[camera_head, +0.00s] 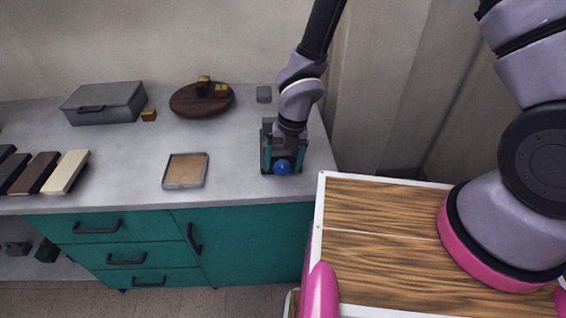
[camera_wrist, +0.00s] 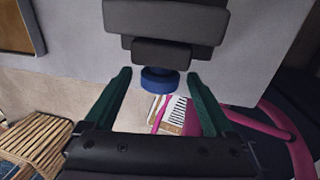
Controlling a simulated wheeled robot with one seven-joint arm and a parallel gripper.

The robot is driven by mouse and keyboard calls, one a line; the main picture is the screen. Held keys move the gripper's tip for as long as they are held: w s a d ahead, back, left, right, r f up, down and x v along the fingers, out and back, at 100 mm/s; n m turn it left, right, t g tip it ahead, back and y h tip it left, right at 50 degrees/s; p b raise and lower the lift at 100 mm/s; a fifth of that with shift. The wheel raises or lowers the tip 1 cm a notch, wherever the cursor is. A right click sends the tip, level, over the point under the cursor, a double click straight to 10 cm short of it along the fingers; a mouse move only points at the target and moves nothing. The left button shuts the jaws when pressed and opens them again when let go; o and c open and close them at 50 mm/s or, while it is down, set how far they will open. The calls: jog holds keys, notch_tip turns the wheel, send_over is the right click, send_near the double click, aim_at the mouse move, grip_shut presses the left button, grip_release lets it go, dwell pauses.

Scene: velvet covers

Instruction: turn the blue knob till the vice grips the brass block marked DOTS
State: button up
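The dark grey vice (camera_head: 268,131) stands on the counter near its right end, under my arm; its stepped body (camera_wrist: 165,20) fills the top of the wrist view. The blue knob (camera_head: 282,168) is on the vice's front side. In the wrist view the knob (camera_wrist: 160,82) sits between the tips of my gripper's green fingers (camera_wrist: 159,74), with a gap on each side. My gripper (camera_head: 282,160) is open. Brass-coloured blocks lie on the round wooden board (camera_head: 185,104), and one block (camera_head: 149,115) lies on the counter. No DOTS mark is readable. My arm hides the vice jaws.
A grey case (camera_head: 105,103) stands at the back left. A shallow tray (camera_head: 185,171) lies left of the vice, and a small grey block (camera_head: 264,94) behind it. Dark, brown and cream bars (camera_head: 66,172) lie at the far left. The counter between is clear.

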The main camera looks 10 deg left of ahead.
jog(key=c, duration=1.3)
jog(key=shift+o, duration=0.2)
jog(key=shift+s+d+f+g, duration=0.3)
jog(key=shift+s+d+f, duration=0.05)
jog(key=shift+s, duration=0.1)
jog(key=shift+w+r+y, duration=0.15)
jog(key=shift+w+y, duration=0.15)
jog(key=shift+y, duration=0.7)
jog(key=y, duration=0.3)
jog(key=shift+w+d+g+y, duration=0.3)
jog(key=shift+w+g+y, duration=0.1)
jog(key=y, duration=0.2)
jog(key=f+g+y, duration=0.1)
jog(key=y, duration=0.2)
jog(key=shift+w+d, duration=0.15)
jog(key=g+y, duration=0.1)
jog(key=y, duration=0.3)
jog(key=shift+f, duration=0.2)
jog(key=shift+y, duration=0.4)
